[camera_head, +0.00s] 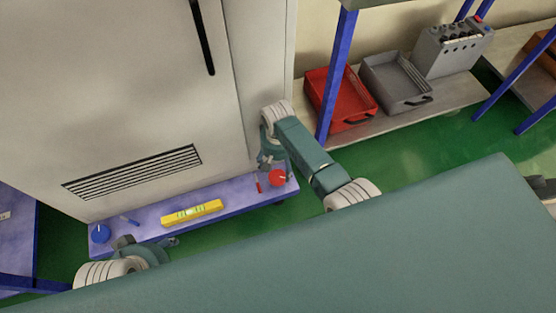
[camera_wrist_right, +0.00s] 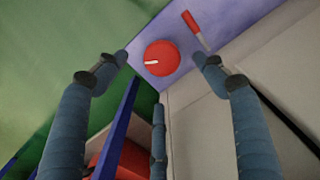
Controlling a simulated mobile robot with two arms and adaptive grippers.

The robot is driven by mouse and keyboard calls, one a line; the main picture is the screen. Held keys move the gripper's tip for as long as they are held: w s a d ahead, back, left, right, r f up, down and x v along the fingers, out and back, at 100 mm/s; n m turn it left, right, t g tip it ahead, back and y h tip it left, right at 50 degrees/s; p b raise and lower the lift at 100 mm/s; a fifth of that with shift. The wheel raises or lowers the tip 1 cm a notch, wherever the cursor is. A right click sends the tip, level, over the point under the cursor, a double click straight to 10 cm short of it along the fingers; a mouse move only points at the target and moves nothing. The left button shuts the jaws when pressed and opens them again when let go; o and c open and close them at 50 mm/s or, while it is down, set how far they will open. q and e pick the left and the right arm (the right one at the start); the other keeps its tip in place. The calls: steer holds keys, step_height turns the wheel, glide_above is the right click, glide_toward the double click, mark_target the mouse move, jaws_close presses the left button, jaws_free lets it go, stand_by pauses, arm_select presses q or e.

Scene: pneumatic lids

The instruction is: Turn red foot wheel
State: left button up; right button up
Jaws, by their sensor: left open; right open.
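The red foot wheel (camera_head: 277,177) is a round red knob with a white mark, at the right end of the blue-purple base ledge (camera_head: 240,202) below the large grey cabinet. In the right wrist view the wheel (camera_wrist_right: 161,57) shows between the two fingertips, with a gap on both sides. My right gripper (camera_head: 269,161) is open and empty, beside and above the wheel; whether it touches is not clear. My left gripper (camera_head: 148,243) is open, low at the front of the ledge, right of the blue foot wheel (camera_head: 101,233).
A red lever (camera_head: 259,187) stands just left of the red wheel, also seen in the wrist view (camera_wrist_right: 193,27). A blue post (camera_head: 337,75) and a rack with a red crate (camera_head: 341,115) stand to the right. Green floor is free in front.

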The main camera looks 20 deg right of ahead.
step_height(320, 180, up, 4)
steer(key=shift+s+f, duration=0.1)
steer(key=shift+f, duration=0.1)
